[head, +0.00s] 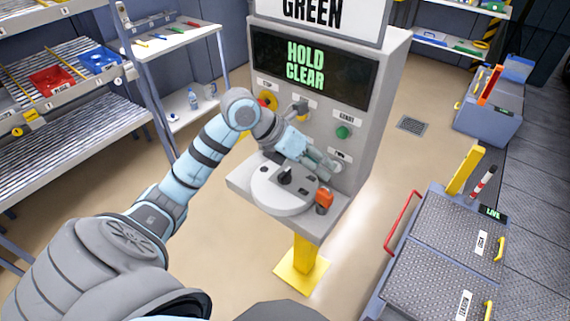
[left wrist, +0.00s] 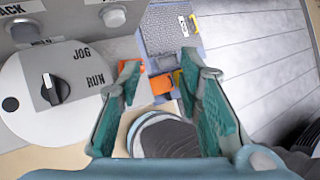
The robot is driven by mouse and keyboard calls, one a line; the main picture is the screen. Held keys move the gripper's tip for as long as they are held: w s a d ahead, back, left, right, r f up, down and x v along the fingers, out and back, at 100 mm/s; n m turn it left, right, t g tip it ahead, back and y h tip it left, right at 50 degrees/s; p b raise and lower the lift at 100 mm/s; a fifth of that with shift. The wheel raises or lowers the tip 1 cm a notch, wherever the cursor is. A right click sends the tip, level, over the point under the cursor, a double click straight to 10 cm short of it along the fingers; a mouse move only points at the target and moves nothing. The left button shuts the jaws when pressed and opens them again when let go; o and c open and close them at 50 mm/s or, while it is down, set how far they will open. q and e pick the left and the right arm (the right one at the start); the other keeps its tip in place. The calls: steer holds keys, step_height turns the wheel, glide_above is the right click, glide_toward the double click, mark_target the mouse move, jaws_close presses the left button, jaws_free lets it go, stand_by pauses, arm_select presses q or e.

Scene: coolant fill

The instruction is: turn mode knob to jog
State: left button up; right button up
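The mode knob (head: 285,176) is a black knob on a round pale dial plate (head: 268,198) on the console's shelf. In the left wrist view the knob (left wrist: 56,90) sits at the left, beside the labels JOG, RUN and a partly hidden HOLD. Its white mark points up, roughly toward HOLD. My left gripper (head: 326,166) is above the shelf, to the right of and beyond the knob, close to the console face. My right gripper does not show.
The console screen (head: 312,66) reads HOLD CLEAR. A green start button (head: 343,132) and a yellow-ringed red stop button (head: 268,99) are on its face. An orange-red item (head: 324,198) is at the shelf's right edge. A cart (head: 450,250) stands at the right; shelving is at the left.

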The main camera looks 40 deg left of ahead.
arm_select(q)
steer(key=s+a+n+g+y, duration=0.15)
steer(key=a+y, duration=0.35)
steer(key=a, duration=0.6)
steer(key=b, duration=0.9)
glide_above(284, 172)
steer(key=s, duration=0.3)
steer(key=shift+n+y, duration=0.3)
steer(key=shift+n, duration=0.05)
steer(key=f, duration=0.9)
steer(key=shift+w+d, duration=0.15)
steer(key=shift+w, duration=0.05)
steer(key=x, duration=0.2)
steer(key=p+x, duration=0.1)
steer(key=x, duration=0.1)
steer(key=shift+w+a+f, duration=0.1)
steer(key=shift+w+a, duration=0.1)
steer(key=shift+w, duration=0.1)
steer(key=shift+d, duration=0.1)
steer(key=shift+c, duration=0.5)
jaws_close()
